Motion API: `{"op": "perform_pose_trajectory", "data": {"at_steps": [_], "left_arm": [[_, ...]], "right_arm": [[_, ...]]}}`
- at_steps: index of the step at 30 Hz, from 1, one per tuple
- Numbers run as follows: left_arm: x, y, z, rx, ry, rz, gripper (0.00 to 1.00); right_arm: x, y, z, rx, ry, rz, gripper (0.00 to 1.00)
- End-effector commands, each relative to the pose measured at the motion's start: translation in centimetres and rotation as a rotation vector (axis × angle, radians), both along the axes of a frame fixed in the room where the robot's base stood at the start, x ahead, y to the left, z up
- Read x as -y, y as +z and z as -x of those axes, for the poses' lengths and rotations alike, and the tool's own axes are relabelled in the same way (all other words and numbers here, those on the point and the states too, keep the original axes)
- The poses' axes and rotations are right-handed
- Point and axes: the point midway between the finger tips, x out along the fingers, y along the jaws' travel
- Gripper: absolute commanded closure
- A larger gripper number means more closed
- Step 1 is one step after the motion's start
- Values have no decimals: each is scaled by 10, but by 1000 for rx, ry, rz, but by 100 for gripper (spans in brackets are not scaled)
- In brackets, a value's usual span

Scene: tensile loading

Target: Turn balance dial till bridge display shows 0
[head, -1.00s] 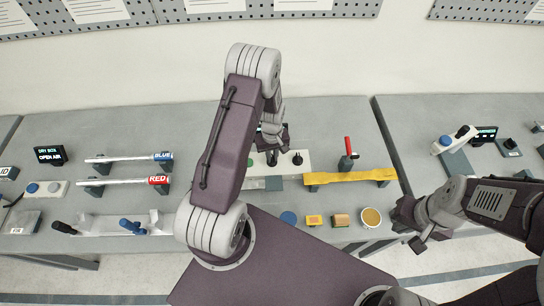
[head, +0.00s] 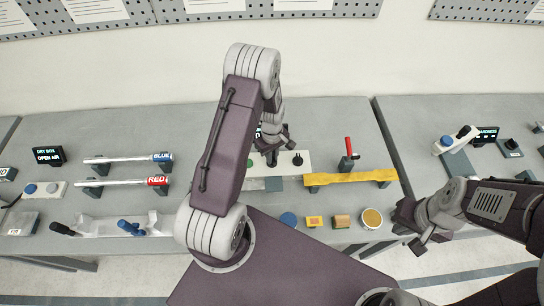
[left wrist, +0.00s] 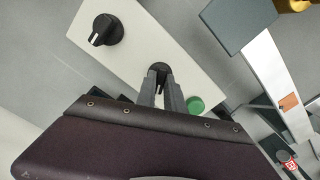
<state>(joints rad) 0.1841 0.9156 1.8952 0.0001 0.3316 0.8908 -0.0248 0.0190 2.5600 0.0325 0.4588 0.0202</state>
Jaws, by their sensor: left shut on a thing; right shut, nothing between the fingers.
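A white panel (head: 284,168) on the middle bench carries two black knobs and a green button (left wrist: 195,105). My left gripper (left wrist: 161,84) reaches down over the panel, its fingers shut on one black knob (left wrist: 161,68) beside the green button. The second black knob (left wrist: 105,30), with a white pointer mark, stands free; it also shows in the head view (head: 297,159). No label tells which is the balance dial. The bridge display (head: 258,132) is mostly hidden behind my left arm, and its reading cannot be made out. My right gripper (head: 419,243) is shut and empty beyond the bench's front right.
A yellow bar (head: 350,178) and a red-handled tool (head: 349,148) are right of the panel. A blue disc (head: 288,218), small blocks (head: 342,221) and a round yellow container (head: 371,218) line the front edge. Blue and red labelled rods (head: 125,181) lie left.

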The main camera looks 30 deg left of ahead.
Motion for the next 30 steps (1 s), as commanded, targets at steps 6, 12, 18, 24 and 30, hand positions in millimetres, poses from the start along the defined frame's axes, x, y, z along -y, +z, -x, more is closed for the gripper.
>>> {"op": "perform_pose_trajectory", "data": {"at_steps": [6, 12, 18, 24, 30], "left_arm": [[0, 1, -1, 4, -1, 0, 65], [0, 0, -1, 1, -1, 0, 65], [0, 10, -2, 5, -1, -1, 65], [-1, 51, -2, 9, -1, -2, 65], [-1, 84, -1, 5, -1, -1, 65]], "right_arm": [[0, 0, 0, 0, 0, 0, 100], [0, 0, 0, 0, 0, 0, 100], [0, -4, 0, 0, 0, 0, 100], [0, -14, 0, 0, 0, 0, 100], [0, -19, 0, 0, 0, 0, 100]]}}
